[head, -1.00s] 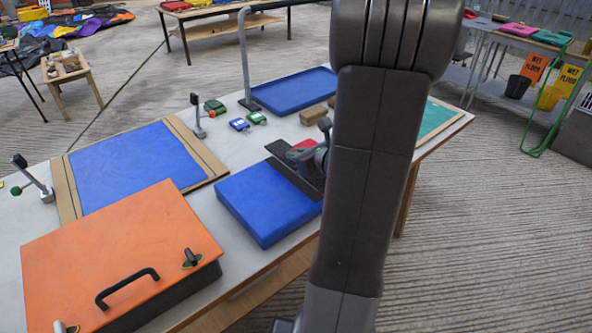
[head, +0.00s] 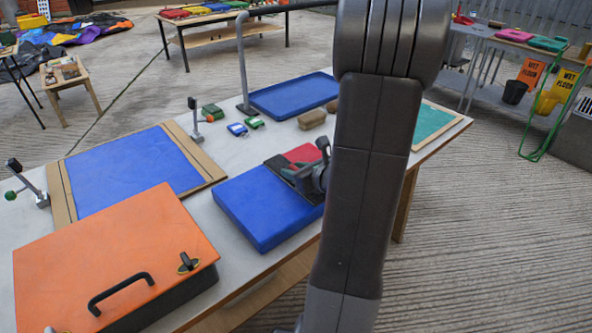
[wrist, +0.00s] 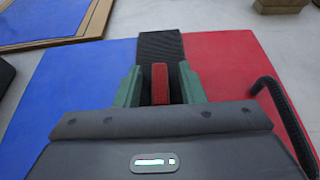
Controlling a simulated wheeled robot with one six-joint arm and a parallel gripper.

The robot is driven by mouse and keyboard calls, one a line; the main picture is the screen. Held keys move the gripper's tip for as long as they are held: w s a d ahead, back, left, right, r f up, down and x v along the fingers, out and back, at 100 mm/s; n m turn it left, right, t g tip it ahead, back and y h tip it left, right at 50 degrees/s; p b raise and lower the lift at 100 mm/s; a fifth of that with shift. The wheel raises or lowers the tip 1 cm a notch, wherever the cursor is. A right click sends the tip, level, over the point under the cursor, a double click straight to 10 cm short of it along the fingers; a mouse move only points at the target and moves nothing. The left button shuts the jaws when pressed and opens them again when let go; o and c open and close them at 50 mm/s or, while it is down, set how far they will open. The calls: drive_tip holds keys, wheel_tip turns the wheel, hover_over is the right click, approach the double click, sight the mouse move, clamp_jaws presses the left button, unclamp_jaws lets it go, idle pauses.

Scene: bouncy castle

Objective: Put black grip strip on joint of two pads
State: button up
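The blue pad (head: 262,208) and the red pad (head: 303,153) lie side by side on the table; they also show left (wrist: 75,85) and right (wrist: 235,80) in the wrist view. The black grip strip (wrist: 159,46) runs along their joint, overlapping both pads' edges. Its far end shows in the head view (head: 275,161). The strip's near end is hidden by my gripper. I cannot tell whether the strip lies fully flat.
An orange case (head: 115,255) with a black handle stands at the front left. A blue sheet (head: 135,170) on a wooden board lies behind it, with clamps. A blue tray (head: 293,95), brown blocks (head: 312,118) and small boxes are at the back.

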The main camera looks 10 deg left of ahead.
drive_tip(key=shift+r, duration=0.2)
drive_tip(key=shift+s+d+r, duration=0.15)
drive_tip(key=shift+d, duration=0.1)
drive_tip(key=p+v, duration=0.1)
drive_tip(key=v, duration=1)
drive_tip(key=shift+s+r+p, duration=0.1)
drive_tip(key=shift+r+p, duration=0.05)
drive_tip(key=shift+p, duration=0.25)
